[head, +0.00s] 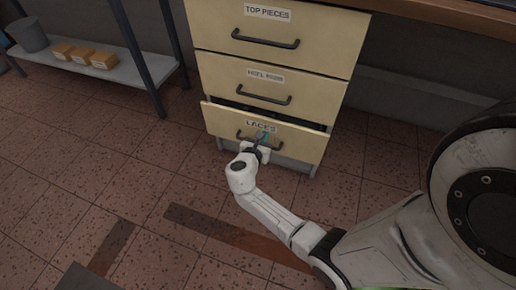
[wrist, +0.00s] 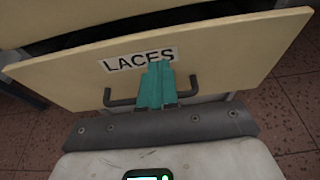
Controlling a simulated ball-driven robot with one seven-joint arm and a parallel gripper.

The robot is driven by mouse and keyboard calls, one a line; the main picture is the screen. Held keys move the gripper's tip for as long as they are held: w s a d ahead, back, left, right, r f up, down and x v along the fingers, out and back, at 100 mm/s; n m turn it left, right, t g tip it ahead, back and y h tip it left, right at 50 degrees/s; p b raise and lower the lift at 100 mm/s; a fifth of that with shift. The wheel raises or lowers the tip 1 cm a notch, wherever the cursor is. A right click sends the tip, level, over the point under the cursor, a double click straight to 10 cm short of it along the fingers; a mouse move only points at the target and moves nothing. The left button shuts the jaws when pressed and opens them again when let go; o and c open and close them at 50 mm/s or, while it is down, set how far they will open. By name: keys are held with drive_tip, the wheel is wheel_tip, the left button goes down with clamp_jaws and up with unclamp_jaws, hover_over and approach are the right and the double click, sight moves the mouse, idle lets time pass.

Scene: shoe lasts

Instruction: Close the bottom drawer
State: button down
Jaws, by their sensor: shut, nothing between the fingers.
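The bottom drawer (head: 225,121), labelled LACES, stands partly open, with a dark gap above its front. The drawer front (wrist: 225,55) fills much of the wrist view, and the dark gap shows behind its top edge. Its dark bar handle (wrist: 122,101) runs along the front below the label. My gripper (head: 264,137) is at the middle of this front. In the wrist view its teal fingers are together, over the middle of the handle and just under the label, hiding part of both. I cannot tell whether the fingertips touch the front.
Above it are two closed drawers, TOP PIECES (head: 270,38) and HEEL RODS (head: 255,85). A low shelf (head: 125,68) at the left holds a grey bucket (head: 29,36) and several tan blocks (head: 103,60). The tiled floor (head: 120,150) in front is mostly clear.

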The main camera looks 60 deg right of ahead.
sight(272, 120)
drive_tip(key=shift+r+b+x, duration=0.2)
drive_tip(key=shift+x, duration=0.6)
drive_tip(key=shift+r+b+x, duration=0.15)
drive_tip(key=shift+b+x, duration=0.1)
drive_tip(key=shift+x, duration=0.55)
drive_tip(key=shift+r+b+x, duration=0.2)
drive_tip(key=shift+x, duration=0.6)
drive_tip(key=shift+d, duration=0.15)
drive_tip(key=d, duration=0.4)
drive_tip(key=shift+w+b, duration=0.1)
drive_tip(key=shift+b, duration=0.25)
drive_tip(key=shift+d, duration=0.25)
drive_tip(key=shift+r, duration=0.1)
drive_tip(key=shift+a, duration=0.1)
